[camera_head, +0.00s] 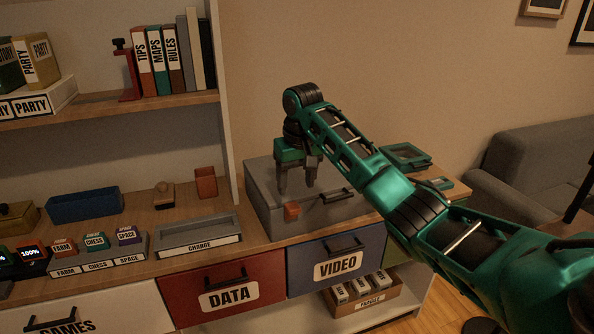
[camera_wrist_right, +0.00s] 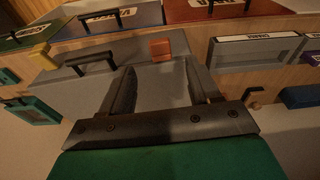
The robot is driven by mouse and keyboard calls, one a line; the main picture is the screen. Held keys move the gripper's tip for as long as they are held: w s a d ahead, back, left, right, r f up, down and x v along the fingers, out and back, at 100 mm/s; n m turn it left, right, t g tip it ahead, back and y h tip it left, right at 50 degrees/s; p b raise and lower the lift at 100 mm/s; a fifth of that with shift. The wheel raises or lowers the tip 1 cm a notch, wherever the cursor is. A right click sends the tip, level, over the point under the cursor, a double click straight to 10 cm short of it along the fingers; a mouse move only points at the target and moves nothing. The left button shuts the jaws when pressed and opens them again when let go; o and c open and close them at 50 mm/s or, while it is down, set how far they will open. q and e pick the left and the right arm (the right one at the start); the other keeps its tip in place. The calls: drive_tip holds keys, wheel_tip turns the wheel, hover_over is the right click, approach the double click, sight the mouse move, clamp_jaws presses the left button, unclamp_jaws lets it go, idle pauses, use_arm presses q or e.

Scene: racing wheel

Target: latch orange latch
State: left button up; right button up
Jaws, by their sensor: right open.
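The orange latch (camera_head: 291,211) is a small block at the left part of the front of a grey case (camera_head: 258,190). It also shows in the right wrist view (camera_wrist_right: 160,48), at the edge of the case (camera_wrist_right: 70,88), just beyond the fingertips. My right gripper (camera_head: 297,187) points down over the case lid, above and slightly behind the latch. Its two fingers are apart with nothing between them, and the wrist view shows the same gap (camera_wrist_right: 160,72). I cannot tell whether the fingertips touch the lid. My left gripper is not in view.
The case has a dark handle (camera_head: 337,195) on its front and a yellow latch (camera_wrist_right: 42,55). A grey CHARGE tray (camera_head: 199,236) stands left of it. Below are the red DATA drawer (camera_head: 222,290) and blue VIDEO drawer (camera_head: 338,263). A shelf upright stands behind left.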

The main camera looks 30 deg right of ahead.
drive_tip(key=shift+s+r, duration=0.15)
drive_tip(key=shift+r, duration=0.65)
drive_tip(key=shift+s+r, duration=0.1)
drive_tip(key=shift+r, duration=0.65)
drive_tip(key=shift+f, duration=0.15)
drive_tip(key=s+a+f+n, duration=0.2)
drive_tip(key=s+a+f, duration=0.35)
drive_tip(key=f, duration=0.25)
drive_tip(key=s+a+f+n, duration=0.2)
drive_tip(key=s+a+f, duration=0.35)
drive_tip(key=f, duration=0.35)
drive_tip(key=s+a+f+t, duration=0.1)
drive_tip(key=s+a, duration=0.1)
drive_tip(key=s, duration=0.9)
drive_tip(key=s+a+t, duration=0.1)
drive_tip(key=s+a, duration=0.1)
drive_tip(key=s, duration=0.9)
drive_tip(key=w+a+f+t+y, duration=0.2)
drive_tip(key=w+f+t, duration=0.5)
drive_tip(key=f, duration=0.2)
drive_tip(key=shift+a+n, duration=0.2)
drive_tip(key=shift+n, duration=0.1)
drive_tip(key=shift+r, duration=0.1)
